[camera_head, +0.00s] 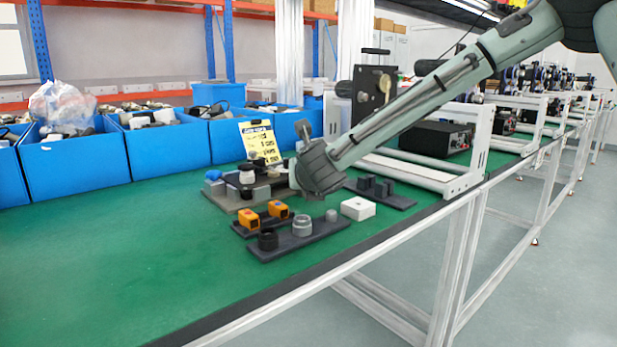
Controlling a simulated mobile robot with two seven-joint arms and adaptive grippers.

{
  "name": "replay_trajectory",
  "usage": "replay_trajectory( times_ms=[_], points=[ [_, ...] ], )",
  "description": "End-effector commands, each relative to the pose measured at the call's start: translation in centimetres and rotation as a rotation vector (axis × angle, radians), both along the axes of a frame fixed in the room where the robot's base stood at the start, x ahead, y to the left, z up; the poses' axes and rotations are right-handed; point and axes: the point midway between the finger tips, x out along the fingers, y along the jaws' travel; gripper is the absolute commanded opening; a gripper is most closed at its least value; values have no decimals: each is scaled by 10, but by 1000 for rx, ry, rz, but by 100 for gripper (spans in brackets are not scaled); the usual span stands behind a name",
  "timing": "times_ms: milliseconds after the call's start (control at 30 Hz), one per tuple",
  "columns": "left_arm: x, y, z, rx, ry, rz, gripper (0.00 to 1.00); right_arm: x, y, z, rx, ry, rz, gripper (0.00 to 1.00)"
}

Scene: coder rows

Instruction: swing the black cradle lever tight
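A grey fixture block (222,199) stands on the green bench, with a blue knob at its left end and a round black-and-white part (246,178) on top. Dark parts sit around that round part, but I cannot tell which is the black cradle lever or how it is turned. My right arm reaches in from the upper right, and its dark wrist end (318,170) is just right of the fixture and low over the bench. The fingers of my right gripper cannot be made out, and contact with the fixture cannot be told. My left gripper is not in view.
A dark tray (262,253) with a black ring and a grey ring lies in front. Two orange parts (278,209) and a white box (358,208) are close by. A yellow-and-white card (260,141) stands behind. Blue bins (75,170) line the back. The bench's left front is clear.

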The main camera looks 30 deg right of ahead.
Motion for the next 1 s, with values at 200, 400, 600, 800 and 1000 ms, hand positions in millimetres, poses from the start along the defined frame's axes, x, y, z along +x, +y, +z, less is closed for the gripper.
replay_trajectory(
  times_ms=[200,400,600,800,1000],
  points=[
    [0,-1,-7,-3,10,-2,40,1,1,0,0,0,-20,0],
    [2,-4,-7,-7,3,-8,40,1,1,0,1,-1,-22,0],
    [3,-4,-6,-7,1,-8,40,1,1,0,2,-1,-21,21],
    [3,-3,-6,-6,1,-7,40,1,1,0,0,-1,-22,41],
    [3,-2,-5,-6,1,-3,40,1,0,0,0,-1,-23,41]
  ],
)
